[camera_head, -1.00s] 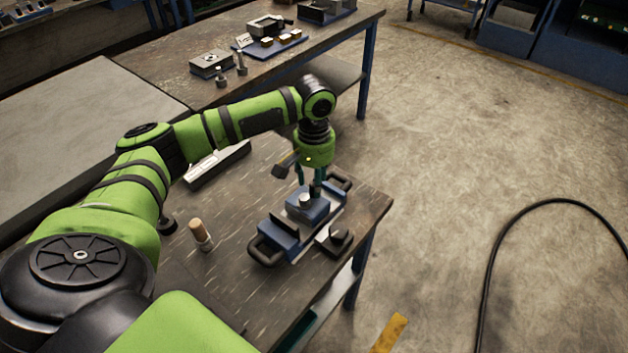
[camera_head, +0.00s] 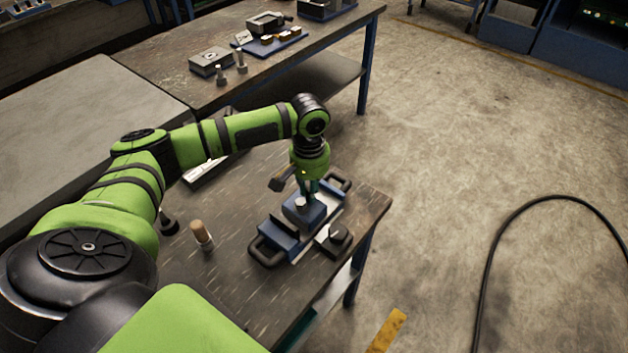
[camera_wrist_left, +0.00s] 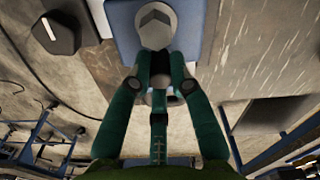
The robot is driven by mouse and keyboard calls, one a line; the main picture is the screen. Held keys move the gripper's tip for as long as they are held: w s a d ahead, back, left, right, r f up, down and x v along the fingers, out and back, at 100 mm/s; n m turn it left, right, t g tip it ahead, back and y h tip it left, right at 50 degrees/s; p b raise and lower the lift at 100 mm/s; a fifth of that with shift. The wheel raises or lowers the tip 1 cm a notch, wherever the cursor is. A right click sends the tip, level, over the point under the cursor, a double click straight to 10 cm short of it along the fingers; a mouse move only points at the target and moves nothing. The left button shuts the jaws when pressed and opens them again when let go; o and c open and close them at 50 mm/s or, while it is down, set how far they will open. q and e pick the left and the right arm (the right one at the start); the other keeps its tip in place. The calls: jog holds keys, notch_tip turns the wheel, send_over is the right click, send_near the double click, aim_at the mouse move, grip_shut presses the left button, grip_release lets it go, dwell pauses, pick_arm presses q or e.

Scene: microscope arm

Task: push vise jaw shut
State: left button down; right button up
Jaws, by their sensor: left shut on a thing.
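The vise (camera_head: 268,251) lies on the near workbench, with a black handle at each end. Its blue jaw block (camera_head: 313,216) carries a hex bolt (camera_head: 300,203) on top; the block also shows in the left wrist view (camera_wrist_left: 195,30). A gap shows between the block and the dark jaw plate (camera_head: 283,226) facing it. My left gripper (camera_head: 310,188) points down at the far side of the block. In the left wrist view its green fingers (camera_wrist_left: 160,68) are drawn together at the block's edge, behind the bolt; the exact contact is partly hidden. My right gripper is out of view.
A black knob (camera_head: 338,236) sits beside the vise near the bench's right edge. A wooden-handled piece (camera_head: 202,235) stands left of the vise. The far bench (camera_head: 200,45) holds blocks and fixtures. Bare bench top lies in front of the vise.

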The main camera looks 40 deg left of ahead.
aim_at(302, 201)
pick_arm(q)
jog(key=s+p, duration=0.1)
jog(key=s, duration=0.2)
jog(key=shift+s+a+p, duration=0.1)
jog(key=shift+s+p, duration=0.05)
jog(key=shift+p, duration=0.15)
jog(key=shift+f, duration=0.15)
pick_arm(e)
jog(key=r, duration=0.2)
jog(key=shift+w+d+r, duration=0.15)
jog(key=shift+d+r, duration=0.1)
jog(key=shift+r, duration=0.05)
pick_arm(q)
jog(key=c, duration=1.1)
grip_release()
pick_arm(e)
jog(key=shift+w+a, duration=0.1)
pick_arm(q)
jog(key=shift+r, duration=0.3)
notch_tip(302, 201, up, 12)
jog(key=shift+f, duration=0.15)
